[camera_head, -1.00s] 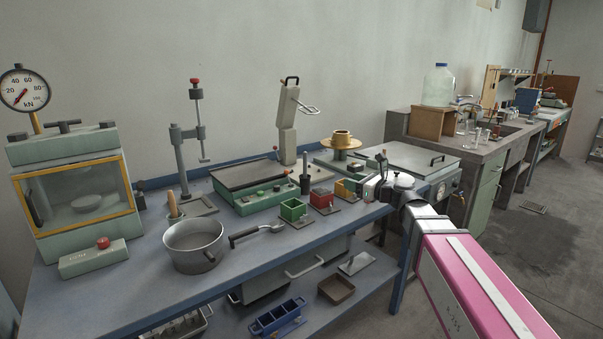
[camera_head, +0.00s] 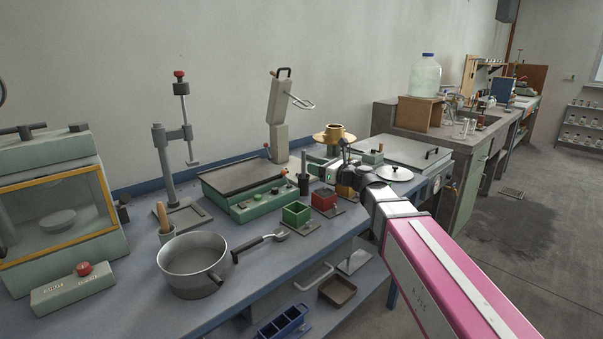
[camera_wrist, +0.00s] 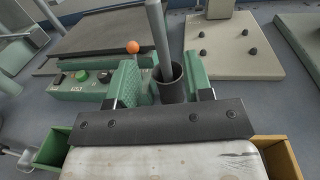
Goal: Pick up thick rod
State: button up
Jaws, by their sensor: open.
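The thick rod (camera_wrist: 157,35) is a plain grey rod standing nearly upright in a dark round holder (camera_wrist: 170,84) in the wrist view. In the head view, the rod (camera_head: 304,162) stands on the blue bench behind the green and red boxes. My gripper (camera_wrist: 160,80) is open and empty, its green fingers on either side of the rod and holder, with gaps visible. In the head view, my gripper (camera_head: 322,172) is just right of the rod and partly hidden by my wrist. The rod's lower end is hidden inside the holder.
A green box (camera_head: 296,214) and red box (camera_head: 325,200) stand in front. The green hotplate device (camera_head: 262,203) with an orange knob is close on the left. A pot lid (camera_head: 395,173) lies right.

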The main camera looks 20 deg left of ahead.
aim_at(303, 172)
jog(key=x, duration=0.8)
jog(key=shift+w+f, duration=0.1)
grip_shut()
